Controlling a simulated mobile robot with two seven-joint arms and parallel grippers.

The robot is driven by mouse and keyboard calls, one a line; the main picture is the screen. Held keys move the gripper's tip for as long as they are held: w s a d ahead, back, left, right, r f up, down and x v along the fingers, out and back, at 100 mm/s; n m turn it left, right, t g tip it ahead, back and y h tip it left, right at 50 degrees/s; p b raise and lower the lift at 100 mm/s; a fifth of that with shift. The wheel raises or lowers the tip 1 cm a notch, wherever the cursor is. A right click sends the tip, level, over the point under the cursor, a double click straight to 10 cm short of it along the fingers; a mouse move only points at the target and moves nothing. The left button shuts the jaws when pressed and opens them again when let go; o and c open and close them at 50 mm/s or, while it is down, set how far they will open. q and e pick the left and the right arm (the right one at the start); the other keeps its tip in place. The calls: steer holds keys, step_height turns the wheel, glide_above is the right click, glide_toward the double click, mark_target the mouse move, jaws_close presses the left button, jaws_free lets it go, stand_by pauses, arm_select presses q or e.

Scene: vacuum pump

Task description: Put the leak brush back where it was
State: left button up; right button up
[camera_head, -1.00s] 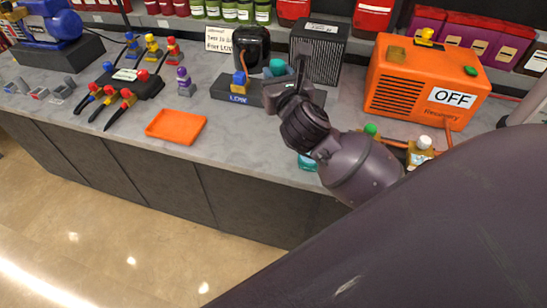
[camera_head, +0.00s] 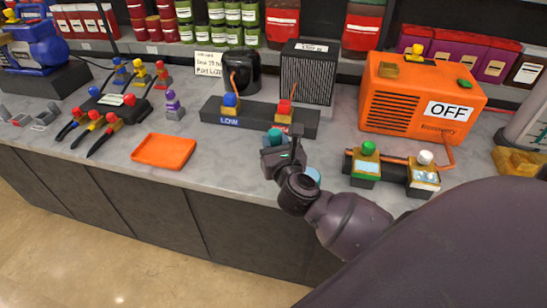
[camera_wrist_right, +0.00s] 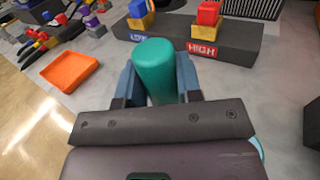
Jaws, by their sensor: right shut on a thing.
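The leak brush shows as a teal rounded handle (camera_wrist_right: 155,68) between the two blue-grey fingers of my right gripper (camera_wrist_right: 158,88). The right gripper (camera_head: 277,152) is shut on it, and the teal top (camera_head: 274,136) shows just above the gripper in the head view. They are over the front part of the counter, in front of the LOW/HIGH block. The brush's lower end is hidden. A light-blue round thing (camera_head: 313,175) is partly hidden behind my right wrist; a teal rim (camera_wrist_right: 259,147) shows beside the gripper in the wrist view. My left gripper is not in view.
The dark LOW/HIGH block (camera_head: 250,122) stands behind the gripper. The orange recovery unit (camera_head: 415,95) marked OFF and two small valve blocks (camera_head: 365,168) are to the right. An orange tray (camera_head: 164,151) lies left, with bare counter (camera_head: 225,160) between.

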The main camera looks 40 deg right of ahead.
steer(key=shift+f+b, duration=0.75)
steer(key=shift+f, duration=1.6)
steer(key=o, duration=0.9)
steer(key=shift+o, duration=0.2)
steer(key=shift+r, duration=0.1)
